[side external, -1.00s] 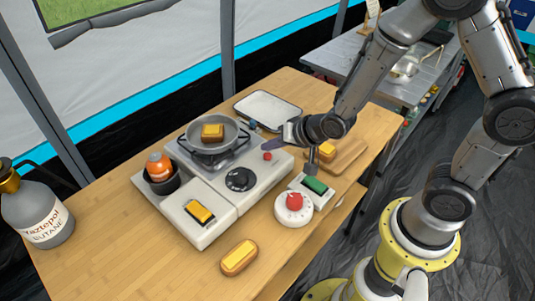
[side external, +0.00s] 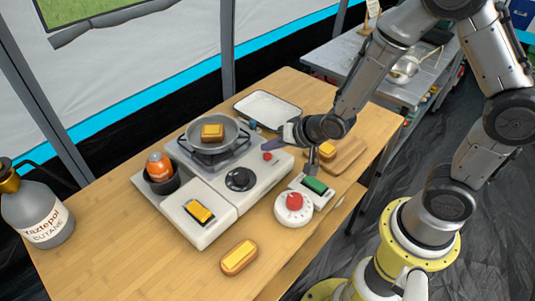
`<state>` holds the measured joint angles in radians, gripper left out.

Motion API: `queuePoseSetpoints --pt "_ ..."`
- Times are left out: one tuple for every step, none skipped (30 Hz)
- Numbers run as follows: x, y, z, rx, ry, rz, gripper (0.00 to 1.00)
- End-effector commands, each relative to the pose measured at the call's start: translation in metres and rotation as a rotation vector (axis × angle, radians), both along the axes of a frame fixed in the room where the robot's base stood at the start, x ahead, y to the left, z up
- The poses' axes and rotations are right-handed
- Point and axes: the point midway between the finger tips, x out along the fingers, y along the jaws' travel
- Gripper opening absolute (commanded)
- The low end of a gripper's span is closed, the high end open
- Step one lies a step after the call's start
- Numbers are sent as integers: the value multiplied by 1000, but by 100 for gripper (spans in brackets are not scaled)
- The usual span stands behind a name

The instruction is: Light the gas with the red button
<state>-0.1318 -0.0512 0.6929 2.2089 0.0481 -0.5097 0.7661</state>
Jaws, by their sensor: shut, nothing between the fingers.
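The grey camp stove (side external: 268,178) stands on the wooden table, with a small red button (side external: 267,156) on its top near the right edge. A black knob (side external: 240,179) sits in front of the button. A grey pan (side external: 232,143) holding a yellow-topped brown piece (side external: 212,131) rests on the burner. I cannot tell whether the fingertips touch the block.
A white round device with a red knob (side external: 294,201) stands front right of the stove. A wooden board (side external: 351,153) lies behind my gripper. An orange canister (side external: 159,167) sits at the stove's left. A white tray (side external: 268,109) is behind, and a butane bottle (side external: 36,215) is far left.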

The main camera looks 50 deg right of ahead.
Motion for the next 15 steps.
queuePoseSetpoints --pt "0 0 -2 0 1 0 0" --pt "0 0 -3 0 1 0 0" --pt "0 0 -4 0 1 0 0" --pt "0 0 -5 0 1 0 0" --pt "0 0 -6 0 3 0 0" --pt "0 0 -7 0 2 1 0" --pt "0 0 -8 0 1 0 0" --pt "0 0 -8 0 1 0 0" --pt "0 0 -8 0 1 1 0" --pt "0 0 -8 0 0 0 0" --pt "0 0 -8 0 0 0 0" --pt "0 0 -8 0 0 0 0" --pt "0 0 -8 0 0 0 0" --pt "0 0 -8 0 0 0 0" --pt "0 0 -8 0 0 0 0"
